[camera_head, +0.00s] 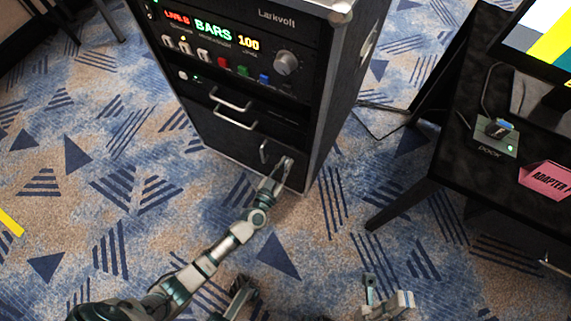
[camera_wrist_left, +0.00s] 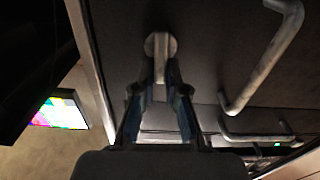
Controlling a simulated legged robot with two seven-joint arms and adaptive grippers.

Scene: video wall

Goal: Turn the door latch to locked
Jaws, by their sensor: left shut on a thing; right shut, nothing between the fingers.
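The door latch (camera_head: 288,161) is a small light metal knob low on the front of the black rack, near its right edge. In the left wrist view the latch (camera_wrist_left: 158,44) has a round base with a bar across it, and my left gripper's fingers close around the bar's lower end. My left gripper (camera_head: 275,174) is shut on the latch, its fingers pointing at the rack front. It also fills the middle of the left wrist view (camera_wrist_left: 160,80). Part of the latch is hidden between the fingers. My right gripper (camera_head: 385,294) is shut and empty, low over the carpet.
A metal door handle (camera_head: 264,152) stands close left of the latch; drawer handles (camera_head: 232,100) are above. A control panel with lit displays (camera_head: 213,30) tops the rack. Carpet between is clear.

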